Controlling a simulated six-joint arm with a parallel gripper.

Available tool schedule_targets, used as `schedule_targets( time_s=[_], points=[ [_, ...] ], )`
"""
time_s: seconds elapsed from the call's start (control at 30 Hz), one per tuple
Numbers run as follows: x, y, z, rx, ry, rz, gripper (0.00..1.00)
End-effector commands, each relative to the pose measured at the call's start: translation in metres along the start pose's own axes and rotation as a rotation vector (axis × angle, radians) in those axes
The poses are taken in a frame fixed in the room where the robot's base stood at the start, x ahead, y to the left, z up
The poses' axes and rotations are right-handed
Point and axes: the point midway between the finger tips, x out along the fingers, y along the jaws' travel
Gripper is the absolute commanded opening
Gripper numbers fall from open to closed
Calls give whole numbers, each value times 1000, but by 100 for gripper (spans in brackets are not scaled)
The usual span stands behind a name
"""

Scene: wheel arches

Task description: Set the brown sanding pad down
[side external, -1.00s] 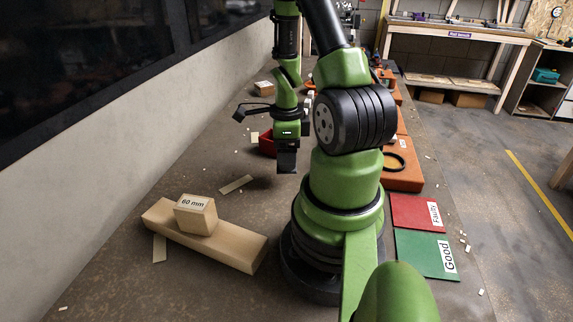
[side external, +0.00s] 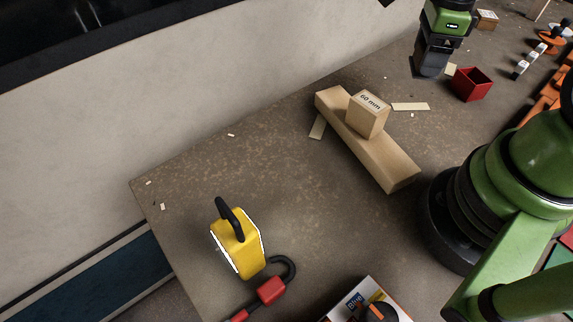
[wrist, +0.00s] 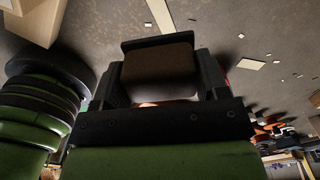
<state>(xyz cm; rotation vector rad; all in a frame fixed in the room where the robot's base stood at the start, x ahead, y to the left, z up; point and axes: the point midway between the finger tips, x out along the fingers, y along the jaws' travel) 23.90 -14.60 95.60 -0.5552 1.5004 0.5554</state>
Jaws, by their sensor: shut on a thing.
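The brown sanding pad (wrist: 157,63) is between the two fingers of my gripper (wrist: 157,82) in the wrist view. It has a dark brown face and a black edge along its far side. My gripper is shut on it. In the side view my gripper (side external: 433,58) points down at the upper right, beyond the wooden beam and left of the red bin. There the pad is a dark shape at the fingertips and its brown face cannot be made out. It appears to be off the bench, but the height of the gap is hard to tell.
A 60 mm block (side external: 369,114) sits on a wooden beam (side external: 385,160). A red open bin (side external: 472,84) stands right of my gripper. Thin wood strips (side external: 410,106) lie nearby. A yellow handled case (side external: 238,246) and a red clamp-like tool (side external: 271,290) are at the front. The left bench is mostly clear.

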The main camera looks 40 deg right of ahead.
Motion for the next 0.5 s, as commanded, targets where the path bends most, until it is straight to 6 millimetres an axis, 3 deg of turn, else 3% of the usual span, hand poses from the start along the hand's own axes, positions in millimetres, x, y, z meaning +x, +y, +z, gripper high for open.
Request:
schedule_targets(
  time_s=[0.03, 0.17, 0.27, 0.37, 0.5],
  points=[
    [0, 1, 28, -94, 0, -1, 44],
    [0, 13, 91, -305, 0, -2, 44],
    [0, 33, 138, -465, 1, -2, 44],
    [0, 62, 184, -625, 1, -2, 44],
    [-1, 118, 238, -848, 1, -3, 44]
  ],
)
